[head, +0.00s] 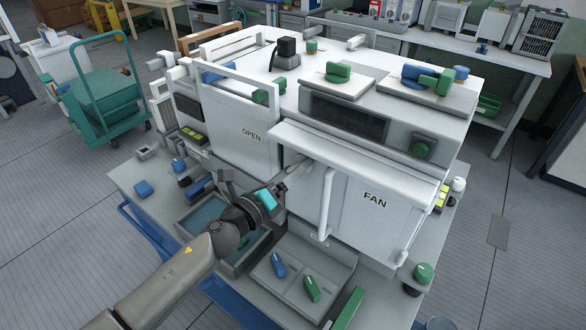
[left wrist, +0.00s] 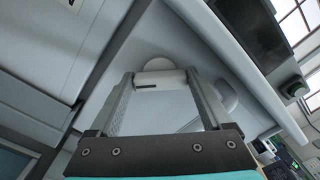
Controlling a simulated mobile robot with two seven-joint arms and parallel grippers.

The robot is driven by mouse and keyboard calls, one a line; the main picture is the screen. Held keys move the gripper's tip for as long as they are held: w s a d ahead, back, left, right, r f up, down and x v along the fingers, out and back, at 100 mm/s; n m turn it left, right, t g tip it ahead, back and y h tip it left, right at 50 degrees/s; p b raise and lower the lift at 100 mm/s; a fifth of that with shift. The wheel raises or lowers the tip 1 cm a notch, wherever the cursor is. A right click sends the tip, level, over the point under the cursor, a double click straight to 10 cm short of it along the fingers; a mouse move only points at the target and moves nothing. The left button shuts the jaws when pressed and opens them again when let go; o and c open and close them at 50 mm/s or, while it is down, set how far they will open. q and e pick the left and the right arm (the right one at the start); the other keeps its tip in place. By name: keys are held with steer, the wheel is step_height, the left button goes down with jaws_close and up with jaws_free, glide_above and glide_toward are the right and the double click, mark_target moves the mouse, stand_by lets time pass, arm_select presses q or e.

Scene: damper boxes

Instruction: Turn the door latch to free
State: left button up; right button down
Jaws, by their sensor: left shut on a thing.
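The white FAN door (head: 372,215) is on the front of the large box, with a vertical bar handle (head: 326,203) at its left side; it looks shut. My left gripper (head: 293,176) reaches the box front just left of that handle, under the overhanging ledge. In the left wrist view a pale latch (left wrist: 160,78) with a dark mark lies between the two fingers, and a round disc (left wrist: 158,62) shows behind it. My left gripper is shut on this latch. In the head view the gripper hides most of the latch, so its angle is hard to tell. My right gripper is not seen.
The white ledge (head: 350,160) overhangs the FAN door. Below, a grey tray (head: 290,300) holds a blue and a green piece. A green knob (head: 423,273) stands at the right corner.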

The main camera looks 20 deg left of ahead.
arm_select(q)
steer(key=n+p, duration=0.2)
steer(key=n, duration=0.6)
steer(key=shift+a+f+n, duration=0.1)
steer(key=shift+n, duration=0.3)
stand_by(0.4)
steer(key=o, duration=1.2)
steer(key=shift+c, duration=0.2)
steer(key=shift+s, duration=0.1)
steer(key=v, duration=1.5)
